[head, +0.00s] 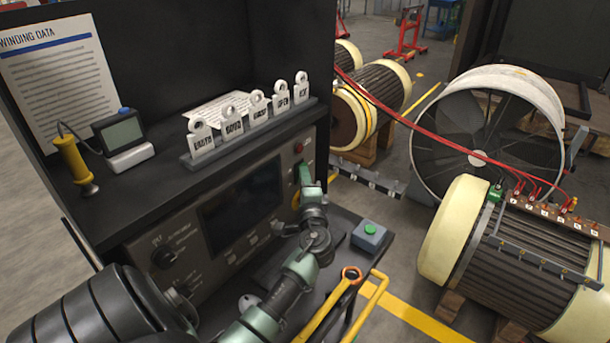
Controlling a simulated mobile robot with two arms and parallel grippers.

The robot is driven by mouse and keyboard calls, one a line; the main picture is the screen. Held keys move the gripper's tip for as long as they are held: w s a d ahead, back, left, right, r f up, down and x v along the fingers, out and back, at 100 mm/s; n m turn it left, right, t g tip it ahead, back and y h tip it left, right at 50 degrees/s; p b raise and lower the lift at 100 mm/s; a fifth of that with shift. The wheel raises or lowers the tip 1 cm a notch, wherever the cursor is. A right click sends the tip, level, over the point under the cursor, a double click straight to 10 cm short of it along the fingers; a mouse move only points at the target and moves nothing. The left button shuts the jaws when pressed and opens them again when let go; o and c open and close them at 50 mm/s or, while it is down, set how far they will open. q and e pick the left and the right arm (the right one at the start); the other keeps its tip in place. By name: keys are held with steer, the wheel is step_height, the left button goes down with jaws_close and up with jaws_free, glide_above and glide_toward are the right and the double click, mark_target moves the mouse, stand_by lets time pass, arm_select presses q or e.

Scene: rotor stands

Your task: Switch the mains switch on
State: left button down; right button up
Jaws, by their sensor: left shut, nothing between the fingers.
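A grey control panel (190,240) with a dark screen (243,205) faces me under a black shelf. I cannot tell for sure which control is the mains switch. A small dark control (295,201) shows at the panel's right end, partly behind my left gripper, and its position cannot be read. A red lamp or button (298,147) sits just above. My left gripper (303,170) is shut and empty at the panel's right end; whether it touches the panel is unclear. A black rotary knob (163,257) is on the panel's left. My right gripper is not in view.
Labelled tags (232,122) stand in a rack on the shelf beside a meter (122,133) and a yellow-handled tool (72,160). A green-button box (370,236) and yellow handles (372,300) are right of my arm. Motors (510,255) with red cables stand farther right.

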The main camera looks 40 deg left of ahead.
arm_select(q)
steer(key=shift+a+r+n+g+h+p, duration=0.3)
steer(key=shift+r+n+h+p, duration=0.15)
steer(key=shift+p, duration=0.5)
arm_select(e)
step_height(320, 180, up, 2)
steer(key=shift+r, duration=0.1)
arm_select(q)
steer(key=shift+a+r, duration=0.2)
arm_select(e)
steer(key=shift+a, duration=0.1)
arm_select(q)
steer(key=shift+d, duration=0.1)
